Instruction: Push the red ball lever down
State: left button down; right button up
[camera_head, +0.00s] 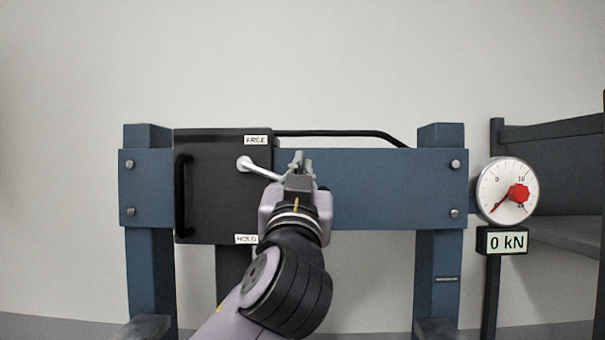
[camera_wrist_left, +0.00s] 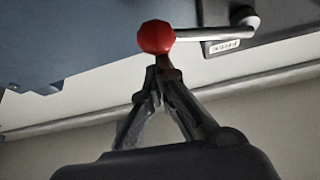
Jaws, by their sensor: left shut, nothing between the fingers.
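The lever has a pale pivot hub (camera_head: 245,163) on the black box, and its rod slopes right and slightly down from it. Its red ball is hidden behind my gripper in the head view. In the left wrist view the red ball (camera_wrist_left: 156,36) shows at the end of the pale rod (camera_wrist_left: 208,34). My left gripper (camera_head: 299,160) is shut and empty in front of the ball end. In the left wrist view its closed fingertips (camera_wrist_left: 161,68) are right at the ball; I cannot tell whether they touch. My right gripper is not in view.
The black box (camera_head: 215,205) carries a FREE label (camera_head: 256,140) above and a HOLD label (camera_head: 246,239) below. It sits on a blue press frame (camera_head: 375,190). A round gauge (camera_head: 489,186) with a red knob (camera_head: 519,193) stands at right, above a 0 kN display (camera_head: 507,242).

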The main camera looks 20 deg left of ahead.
pick_arm(q)
jog(key=s+a+f+m+h+b, duration=0.2)
jog(key=a+f+m+h+b, duration=0.4)
jog(key=f+m+b, duration=0.2)
jog(key=shift+a+f+m+g, duration=0.3)
jog(key=shift+a+m, duration=0.1)
jog(key=shift+m, duration=0.6)
jog(key=shift+b, duration=0.3)
dwell(0.5)
